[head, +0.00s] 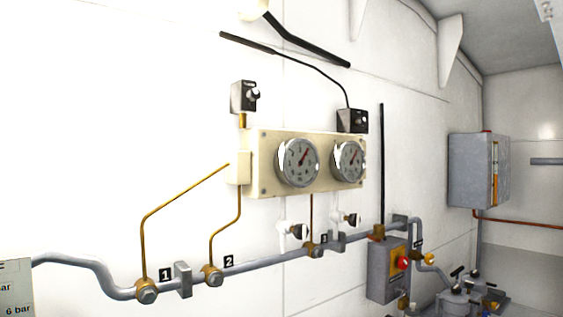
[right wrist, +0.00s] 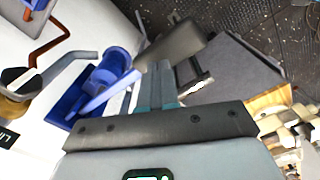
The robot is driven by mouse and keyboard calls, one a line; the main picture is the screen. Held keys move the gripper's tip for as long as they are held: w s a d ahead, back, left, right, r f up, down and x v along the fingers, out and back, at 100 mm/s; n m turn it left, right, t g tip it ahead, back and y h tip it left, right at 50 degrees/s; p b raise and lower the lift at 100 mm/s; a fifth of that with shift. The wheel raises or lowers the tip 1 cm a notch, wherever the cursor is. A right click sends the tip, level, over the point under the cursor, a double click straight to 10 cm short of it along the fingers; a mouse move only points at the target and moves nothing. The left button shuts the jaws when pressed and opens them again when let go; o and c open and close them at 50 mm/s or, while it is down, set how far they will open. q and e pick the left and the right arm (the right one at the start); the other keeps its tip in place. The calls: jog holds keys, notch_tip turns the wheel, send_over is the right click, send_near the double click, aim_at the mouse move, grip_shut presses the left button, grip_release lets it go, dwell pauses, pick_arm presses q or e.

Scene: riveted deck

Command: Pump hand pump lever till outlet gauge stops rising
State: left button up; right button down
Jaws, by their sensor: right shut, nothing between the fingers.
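Two round dial gauges, a left one (head: 298,162) and a right one (head: 348,161), sit on a cream panel (head: 262,185) on the wall. Both needles point up and to the right; I cannot read the values or tell which is the outlet gauge. A tall black rod (head: 382,165) stands upright above a grey box (head: 388,272) with a red knob; it may be the pump lever. My right gripper (right wrist: 156,75) is shut and empty. A blue fitting with a blue handle (right wrist: 108,88) is close beside its fingers; I cannot tell if they touch. My left gripper is not in view.
A grey pipe (head: 262,264) with brass fittings runs along the wall below the gauges. A grey cabinet (head: 478,170) hangs at the right. Grey valve bodies (head: 455,302) stand at the lower right. Dark speckled floor (right wrist: 245,22) shows in the right wrist view.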

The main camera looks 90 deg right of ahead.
dwell(0.4)
notch_tip(320, 180, down, 4)
jog(key=b, duration=0.3)
jog(key=shift+s+f, duration=0.1)
notch_tip(320, 180, down, 8)
jog(key=b, duration=0.6)
notch_tip(320, 180, up, 12)
jog(key=p, duration=1)
dwell(1.0)
notch_tip(320, 180, up, 5)
jog(key=p, duration=0.4)
jog(key=shift+p, duration=0.3)
